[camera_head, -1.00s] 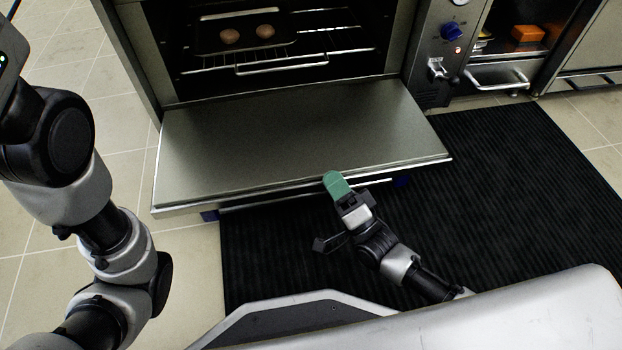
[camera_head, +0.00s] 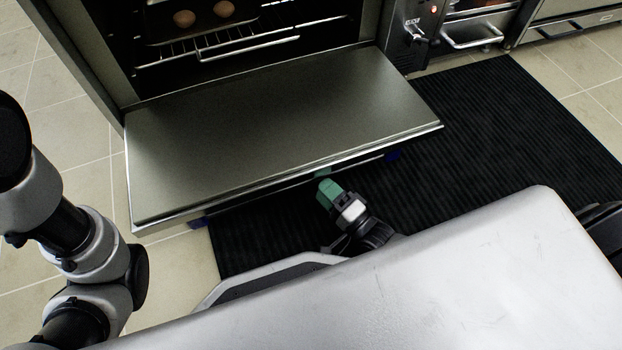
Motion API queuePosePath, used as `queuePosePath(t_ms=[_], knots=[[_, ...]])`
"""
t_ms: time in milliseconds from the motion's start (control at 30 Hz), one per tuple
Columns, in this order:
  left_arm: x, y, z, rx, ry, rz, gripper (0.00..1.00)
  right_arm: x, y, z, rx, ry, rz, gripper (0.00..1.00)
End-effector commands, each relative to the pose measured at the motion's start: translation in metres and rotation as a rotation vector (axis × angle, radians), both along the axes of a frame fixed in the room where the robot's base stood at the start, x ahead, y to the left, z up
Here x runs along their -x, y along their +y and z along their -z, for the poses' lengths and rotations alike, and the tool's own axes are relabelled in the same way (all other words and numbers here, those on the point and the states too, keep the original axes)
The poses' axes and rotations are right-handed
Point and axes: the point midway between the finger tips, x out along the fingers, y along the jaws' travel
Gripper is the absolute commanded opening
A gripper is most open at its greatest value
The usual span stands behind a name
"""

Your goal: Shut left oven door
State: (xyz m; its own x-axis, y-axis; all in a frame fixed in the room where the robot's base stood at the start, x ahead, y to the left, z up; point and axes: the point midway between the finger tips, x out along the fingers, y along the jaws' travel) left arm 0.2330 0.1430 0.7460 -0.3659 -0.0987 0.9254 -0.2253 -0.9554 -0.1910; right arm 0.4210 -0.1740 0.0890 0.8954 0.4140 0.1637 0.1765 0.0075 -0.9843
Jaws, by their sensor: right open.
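The oven door (camera_head: 270,130) is folded down open, lying roughly flat in front of the oven cavity (camera_head: 180,55). My right gripper (camera_head: 323,181) is at the door's front edge, near the middle of the handle. Its green fingers are open; one shows in front of the bar and a bit of green shows at the bar itself, partly hidden by the edge. I cannot tell whether they touch the handle. My left arm comes down the left side; its gripper is out of view.
Inside the oven, a wire rack (camera_head: 235,45) holds a dark tray with two round brown items. A control panel (camera_head: 410,35) stands right of the opening. A black ribbed mat (camera_head: 500,130) covers the floor in front, with tiles around it.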

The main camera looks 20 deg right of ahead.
Motion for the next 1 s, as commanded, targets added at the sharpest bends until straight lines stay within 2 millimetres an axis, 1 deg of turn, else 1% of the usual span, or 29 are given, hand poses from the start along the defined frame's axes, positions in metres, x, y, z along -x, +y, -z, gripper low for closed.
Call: queuePosePath(t_ms=[33, 100, 200, 300, 433, 667, 767, 1000], knots=[[0.0, 0.0, 0.01, 0.0, 0.0, 0.0, 0.84, -0.01, 0.004, 0.002, -0.001, -0.005, 0.001, 0.54], [0.001, 0.0, 0.016, 0.001, -0.001, 0.001, 0.84, -0.021, 0.009, 0.0, -0.001, -0.004, 0.001, 0.54], [0.001, 0.0, 0.022, 0.001, 0.0, 0.0, 0.84, -0.033, 0.015, -0.003, -0.002, -0.004, 0.001, 0.54], [0.001, 0.0, 0.026, 0.0, 0.001, 0.001, 0.84, -0.041, 0.019, -0.006, 0.0, -0.002, 0.001, 0.54], [0.001, 0.0, 0.027, 0.0, 0.001, 0.001, 0.84, -0.045, 0.02, -0.008, 0.002, -0.001, 0.0, 0.54], [0.0, 0.0, 0.026, 0.0, 0.002, 0.001, 0.84, -0.045, 0.021, -0.009, 0.002, -0.001, 0.0, 0.54], [0.0, 0.0, 0.026, 0.0, 0.003, 0.001, 0.84, -0.045, 0.021, -0.009, 0.002, -0.001, 0.0, 0.4], [-0.001, 0.0, 0.026, -0.001, 0.006, 0.0, 0.84, -0.045, 0.021, -0.008, 0.002, -0.001, 0.0, 0.03]])
